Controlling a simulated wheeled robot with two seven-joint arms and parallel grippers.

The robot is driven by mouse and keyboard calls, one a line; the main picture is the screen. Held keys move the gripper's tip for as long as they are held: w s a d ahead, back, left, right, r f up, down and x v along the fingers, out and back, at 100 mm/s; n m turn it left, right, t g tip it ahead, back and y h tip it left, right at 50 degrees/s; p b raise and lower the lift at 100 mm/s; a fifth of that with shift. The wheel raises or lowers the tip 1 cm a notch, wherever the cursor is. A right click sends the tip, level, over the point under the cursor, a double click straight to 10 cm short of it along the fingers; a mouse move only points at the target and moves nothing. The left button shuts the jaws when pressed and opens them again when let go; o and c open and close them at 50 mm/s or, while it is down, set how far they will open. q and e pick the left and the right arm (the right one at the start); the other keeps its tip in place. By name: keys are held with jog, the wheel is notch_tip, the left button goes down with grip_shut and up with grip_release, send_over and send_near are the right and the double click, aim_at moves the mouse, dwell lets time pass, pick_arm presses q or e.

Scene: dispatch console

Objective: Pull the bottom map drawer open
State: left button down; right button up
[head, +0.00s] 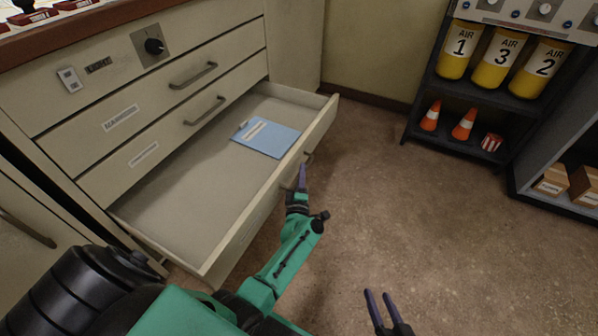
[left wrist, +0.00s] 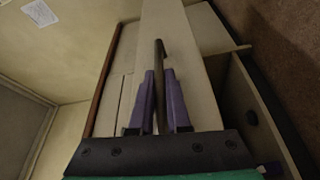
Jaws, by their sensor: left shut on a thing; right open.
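The bottom map drawer (head: 180,205) stands well out of the cream cabinet in the head view, with its inside showing. A blue folder (head: 266,137) with a pale label lies in it towards the far end. My left gripper (head: 302,178) is at the outer side of the drawer front, shut on the drawer's bar handle. In the left wrist view the dark handle (left wrist: 159,70) runs between the two purple fingers of that gripper (left wrist: 160,90). In the head view part of the handle is hidden by the gripper. My right gripper (head: 380,303) is open and empty above the floor at the bottom.
Two shut drawers with handles (head: 193,75) are above the open one. A dark shelf (head: 470,105) at the right holds yellow air cylinders (head: 457,50) and orange cones (head: 464,124). Boxes (head: 553,181) stand on another shelf at the far right. The brown floor (head: 400,200) between is clear.

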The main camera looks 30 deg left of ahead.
pick_arm(q)
jog(key=shift+s+f, duration=0.1)
jog(key=c, duration=0.9)
grip_release()
pick_arm(e)
jog(key=shift+f, duration=0.1)
jog(key=shift+d, duration=0.1)
pick_arm(q)
jog(key=shift+s+d, duration=0.15)
jog(key=shift+s, duration=0.2)
jog(key=p+v, duration=0.3)
jog(key=v, duration=1)
jog(key=shift+s+d+p, duration=0.15)
jog(key=shift+s+p, duration=0.15)
jog(key=shift+s, duration=0.05)
pick_arm(e)
jog(key=d+r+g, duration=0.1)
jog(key=d+g+h, duration=0.1)
jog(key=d+r+g, duration=0.1)
jog(key=shift+d+r+n+g+h, duration=0.3)
jog(key=shift+d+r+n+h, duration=0.05)
jog(key=shift+d+n+h, duration=0.05)
